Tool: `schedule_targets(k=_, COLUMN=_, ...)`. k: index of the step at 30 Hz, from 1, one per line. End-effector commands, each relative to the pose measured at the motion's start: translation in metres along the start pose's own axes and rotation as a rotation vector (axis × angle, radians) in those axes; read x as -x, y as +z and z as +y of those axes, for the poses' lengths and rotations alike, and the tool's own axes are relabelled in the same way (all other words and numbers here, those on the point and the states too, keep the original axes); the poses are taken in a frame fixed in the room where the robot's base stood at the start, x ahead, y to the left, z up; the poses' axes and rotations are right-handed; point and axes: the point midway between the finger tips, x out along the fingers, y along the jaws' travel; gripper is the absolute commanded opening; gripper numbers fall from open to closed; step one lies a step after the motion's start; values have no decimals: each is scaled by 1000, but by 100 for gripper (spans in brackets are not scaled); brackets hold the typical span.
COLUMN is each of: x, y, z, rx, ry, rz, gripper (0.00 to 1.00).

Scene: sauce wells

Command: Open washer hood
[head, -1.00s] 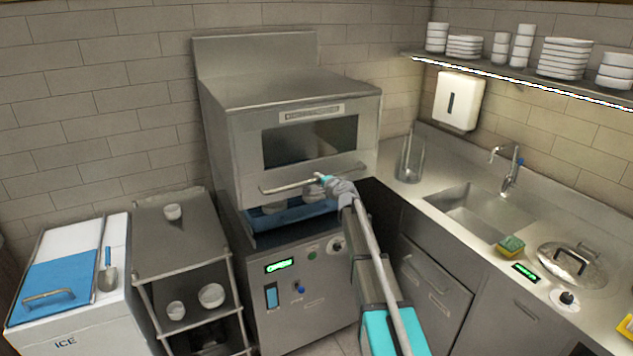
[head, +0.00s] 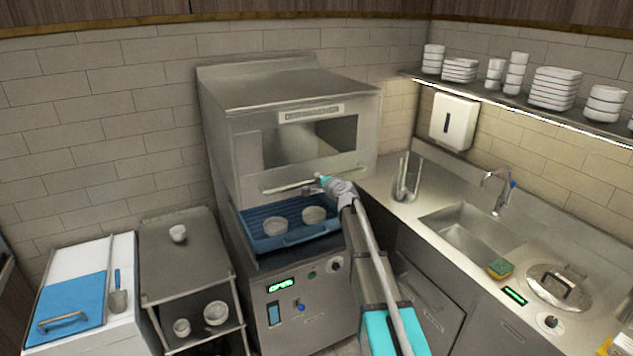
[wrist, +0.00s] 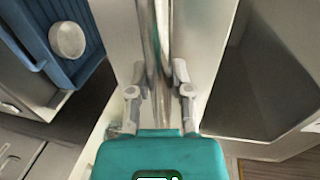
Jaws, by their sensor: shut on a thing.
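The washer hood (head: 240,155) is a steel box with a window, raised above its base so that a gap shows under it. A blue rack (head: 262,241) with two bowls (head: 314,214) sits in this gap. The hood's bar handle (head: 290,187) runs along the lower front. My gripper (head: 322,181) is at the handle's middle-right part. In the wrist view my gripper (wrist: 159,75) has its fingers on both sides of the handle bar (wrist: 157,35), shut on it. The washer's green display (head: 281,285) is lit on the front panel.
A steel rack shelf (head: 180,262) with bowls and a white ice bin (head: 120,320) stand on the left. A counter with a sink (head: 470,240), a round lid (head: 557,285) and a sponge (head: 500,268) is on the right. A shelf of dishes (head: 555,88) hangs above.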

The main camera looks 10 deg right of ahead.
Motion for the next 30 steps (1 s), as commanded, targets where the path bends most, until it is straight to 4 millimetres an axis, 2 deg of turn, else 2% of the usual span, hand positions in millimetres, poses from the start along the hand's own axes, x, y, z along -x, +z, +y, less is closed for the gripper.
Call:
schedule_targets(k=13, x=1, y=-4, z=-3, rx=0, ry=-3, rz=9, gripper=0)
schedule_targets(k=14, x=1, y=-4, z=-3, rx=0, ry=-3, rz=9, gripper=29)
schedule_targets(k=19, x=1, y=-2, z=-3, rx=0, ry=-2, rz=6, gripper=60)
schedule_targets(k=20, x=1, y=-2, z=-3, rx=0, ry=-2, rz=5, gripper=62)
schedule_targets(k=30, x=0, y=0, z=-3, rx=0, ry=-1, rz=1, gripper=62)
